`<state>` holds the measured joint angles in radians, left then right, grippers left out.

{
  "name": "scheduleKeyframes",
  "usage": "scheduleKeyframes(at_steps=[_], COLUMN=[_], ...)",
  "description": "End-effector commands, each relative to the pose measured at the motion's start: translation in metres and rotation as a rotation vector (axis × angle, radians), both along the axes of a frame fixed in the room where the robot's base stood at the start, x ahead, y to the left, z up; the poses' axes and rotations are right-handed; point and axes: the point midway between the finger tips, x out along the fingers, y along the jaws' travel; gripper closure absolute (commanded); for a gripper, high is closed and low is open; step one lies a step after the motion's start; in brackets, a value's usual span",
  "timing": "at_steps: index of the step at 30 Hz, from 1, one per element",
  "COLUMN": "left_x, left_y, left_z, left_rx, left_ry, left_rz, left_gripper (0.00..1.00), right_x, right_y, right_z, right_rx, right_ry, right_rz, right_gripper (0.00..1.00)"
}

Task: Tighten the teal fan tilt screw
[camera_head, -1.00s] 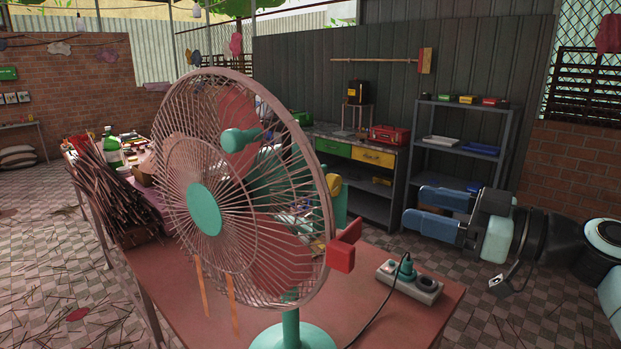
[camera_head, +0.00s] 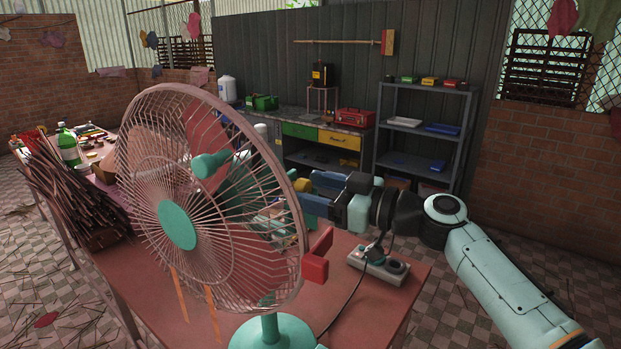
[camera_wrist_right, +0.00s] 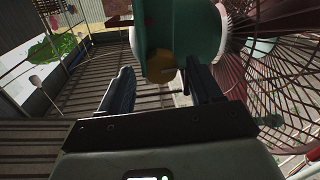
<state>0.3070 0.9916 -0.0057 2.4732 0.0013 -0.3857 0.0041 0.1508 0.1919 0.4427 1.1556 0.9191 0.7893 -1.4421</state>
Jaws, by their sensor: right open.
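The teal fan stands on the red table, with its round pinkish cage (camera_head: 177,225) facing left and its teal base (camera_head: 272,332) at the front. A yellow knob (camera_head: 301,186), apparently the tilt screw, shows behind the cage's right rim. It also shows as an ochre round end (camera_wrist_right: 160,66) under the teal fan housing (camera_wrist_right: 180,28) in the right wrist view. My right gripper (camera_head: 316,190) is open, its blue fingers pointing left at the knob. In the wrist view the knob appears between the fingertips (camera_wrist_right: 161,78); no contact is visible. My left gripper is out of view.
A red block-like piece (camera_head: 318,256) sits beside the cage's right rim. A power strip (camera_head: 378,264) with a plug and cable lies on the red table (camera_head: 372,303) below my right arm. Incense sticks (camera_head: 75,205) stand at left. A grey shelf (camera_head: 425,130) stands behind.

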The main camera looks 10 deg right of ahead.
Motion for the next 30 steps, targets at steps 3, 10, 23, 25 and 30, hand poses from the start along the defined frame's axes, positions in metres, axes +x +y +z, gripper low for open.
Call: scheduleKeyframes(at_steps=[3, 10, 23, 25, 30], left_x=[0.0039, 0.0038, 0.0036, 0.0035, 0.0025], left_y=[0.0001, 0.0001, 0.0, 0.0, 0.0], left_z=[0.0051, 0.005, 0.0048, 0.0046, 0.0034], left_rx=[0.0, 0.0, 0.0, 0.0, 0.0], left_ry=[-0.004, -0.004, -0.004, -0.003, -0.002], left_rz=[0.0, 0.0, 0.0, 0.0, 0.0], left_gripper=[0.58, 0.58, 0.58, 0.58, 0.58], right_x=[0.0046, 0.0062, 0.006, 0.006, 0.0061], right_y=[0.007, 0.0087, 0.0084, 0.0083, 0.0084], right_z=[0.0013, -0.0007, -0.0005, -0.0005, -0.0007], right_rx=[-0.001, 0.0, 0.001, 0.005, 0.034], right_ry=[-0.002, -0.001, 0.002, 0.007, 0.046], right_rz=[0.001, -0.001, -0.001, -0.001, 0.0], right_gripper=[0.36, 0.36, 0.92, 0.92, 0.92])
